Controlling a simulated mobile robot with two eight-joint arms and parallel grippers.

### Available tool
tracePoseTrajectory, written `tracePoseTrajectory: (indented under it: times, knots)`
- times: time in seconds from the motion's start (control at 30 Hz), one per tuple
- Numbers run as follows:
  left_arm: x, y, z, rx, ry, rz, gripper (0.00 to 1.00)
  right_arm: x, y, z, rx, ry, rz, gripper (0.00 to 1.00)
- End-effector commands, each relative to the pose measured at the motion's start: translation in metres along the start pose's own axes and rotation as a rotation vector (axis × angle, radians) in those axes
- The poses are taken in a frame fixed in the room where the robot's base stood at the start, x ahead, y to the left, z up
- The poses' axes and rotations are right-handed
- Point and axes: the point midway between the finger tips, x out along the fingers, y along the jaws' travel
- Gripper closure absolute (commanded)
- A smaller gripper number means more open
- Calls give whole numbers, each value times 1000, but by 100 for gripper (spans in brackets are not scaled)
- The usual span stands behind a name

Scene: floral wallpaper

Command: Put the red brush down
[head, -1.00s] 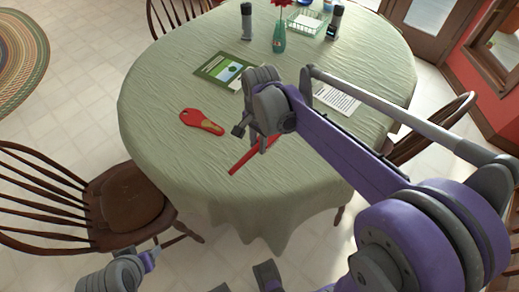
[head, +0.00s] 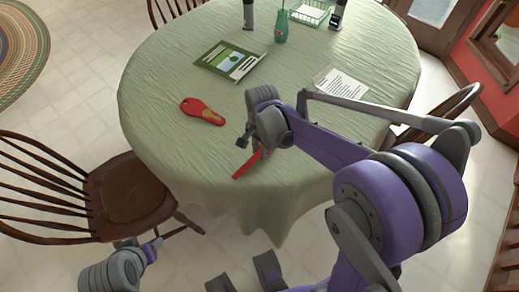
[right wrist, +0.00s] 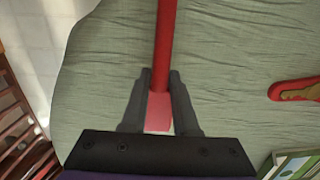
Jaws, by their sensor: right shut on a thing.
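The red brush (head: 248,166) shows as a thin red stick in the head view, over the near part of the table. My right gripper (head: 254,147) is shut on it. In the right wrist view the red brush (right wrist: 166,45) runs up the picture from between the two dark fingers (right wrist: 160,98). The brush's far end is out of that view. I cannot tell whether the brush touches the cloth. My left gripper (head: 150,246) is at the lower left, below the table's edge, and its jaws are unclear.
The green-clothed table (head: 165,75) has a red-and-tan flat object (head: 202,111), a green booklet (head: 229,61), a paper sheet (head: 340,83) and a green vase (head: 281,27). Wooden chairs (head: 128,190) stand around it. Bare cloth lies left of the brush.

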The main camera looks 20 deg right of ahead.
Motion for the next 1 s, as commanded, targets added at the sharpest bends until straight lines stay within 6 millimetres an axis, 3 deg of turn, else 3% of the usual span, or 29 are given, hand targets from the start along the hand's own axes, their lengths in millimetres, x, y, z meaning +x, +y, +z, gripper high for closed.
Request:
tracePoseTrajectory:
  times: [0.03, 0.2, 0.57, 0.67, 1.0]
  knots:
    - [2, 0, 1, 0, -1, 0, 39, 2, 0, 0, 0, 0, 0, 70]
    - [1, 0, 0, 0, 0, 0, 39, 1, 0, 0, 0, 0, 0, 42]
    - [-3, 0, -2, 0, 1, 0, 39, -4, 0, 0, 0, 0, 0, 42]
    - [-4, 0, -2, 0, 1, 0, 39, -17, 0, 0, 0, 0, 0, 42]
    - [-12, 0, -7, 0, 4, 0, 39, -89, 0, 0, 0, 0, 0, 42]
